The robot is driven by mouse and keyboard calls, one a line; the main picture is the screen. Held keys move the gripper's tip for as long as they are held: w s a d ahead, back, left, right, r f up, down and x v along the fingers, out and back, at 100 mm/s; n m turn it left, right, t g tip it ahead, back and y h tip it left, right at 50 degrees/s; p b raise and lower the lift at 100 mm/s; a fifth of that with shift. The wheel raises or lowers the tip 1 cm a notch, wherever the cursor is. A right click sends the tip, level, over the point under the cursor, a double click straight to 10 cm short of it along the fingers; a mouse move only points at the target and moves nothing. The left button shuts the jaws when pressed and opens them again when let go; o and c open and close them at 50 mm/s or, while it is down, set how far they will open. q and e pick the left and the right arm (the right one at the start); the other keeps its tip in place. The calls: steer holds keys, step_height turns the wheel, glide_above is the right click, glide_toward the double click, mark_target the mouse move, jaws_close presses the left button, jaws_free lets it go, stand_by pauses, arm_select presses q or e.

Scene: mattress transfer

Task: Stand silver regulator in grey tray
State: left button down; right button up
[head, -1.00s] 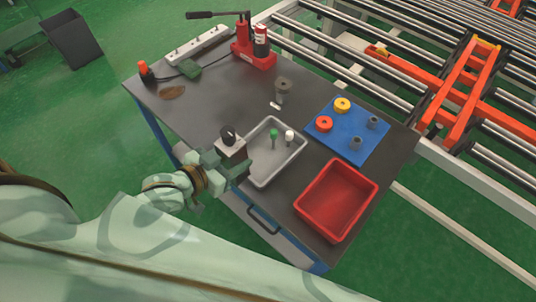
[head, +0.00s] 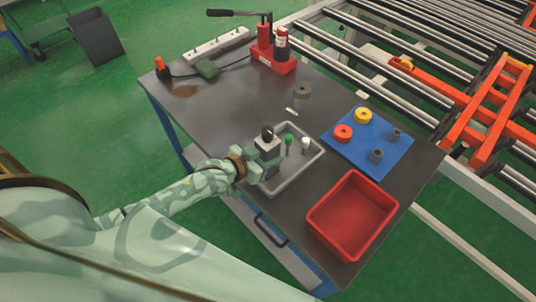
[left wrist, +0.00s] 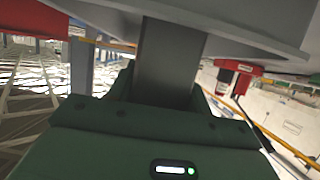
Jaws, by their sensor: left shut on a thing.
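The silver regulator (head: 267,147), a pale block with a black knob on top, is in my left gripper (head: 258,163). The gripper is shut on it from the left side. The regulator looks roughly upright, over the left part of the grey tray (head: 300,173). I cannot tell whether its base touches the tray floor, as the gripper hides it. A green-topped piece (head: 289,140) and a white-topped piece (head: 305,143) stand in the tray. The left wrist view shows my dark green gripper body close up, with little of the regulator clear. My right gripper is out of view.
A red bin (head: 350,216) stands at the front right of the dark table. A blue board (head: 372,152) with rings and grey pegs lies right of the tray. A grey ring-shaped part (head: 302,91), a red press (head: 271,56) and a power strip (head: 216,45) are behind.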

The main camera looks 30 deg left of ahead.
arm_select(q)
steer(key=shift+r, duration=0.2)
steer(key=shift+f, duration=0.15)
steer(key=c, duration=0.6)
jaws_free()
steer(key=shift+c, duration=0.2)
steer(key=p+v, duration=0.3)
steer(key=v, duration=0.9)
